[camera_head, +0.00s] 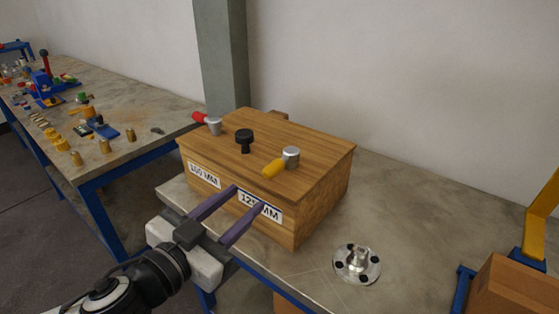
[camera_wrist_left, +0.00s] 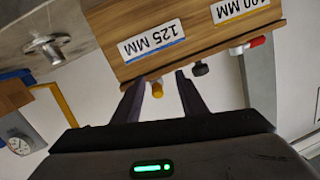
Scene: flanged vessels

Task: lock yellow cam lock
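The yellow cam lock is a silver cylinder with a yellow handle (camera_head: 274,169) on top of the wooden box (camera_head: 325,190), near its right front. The handle points toward the front left in the head view. In the left wrist view its yellow end (camera_wrist_left: 157,89) shows past the box edge, between my fingers in the picture. My left gripper (camera_head: 249,197) is open and empty, its purple fingers in front of the box's labelled face, short of the handle. Whether the fingers touch the box is unclear. My right gripper is in neither view.
A red-handled cam lock (camera_head: 213,126) and a black knob (camera_head: 244,139) also stand on the box top. A flanged metal disc (camera_head: 357,264) lies on the table to the right. A cardboard box (camera_head: 515,288) is at the right edge. Another bench (camera_head: 120,150) holds clutter at left.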

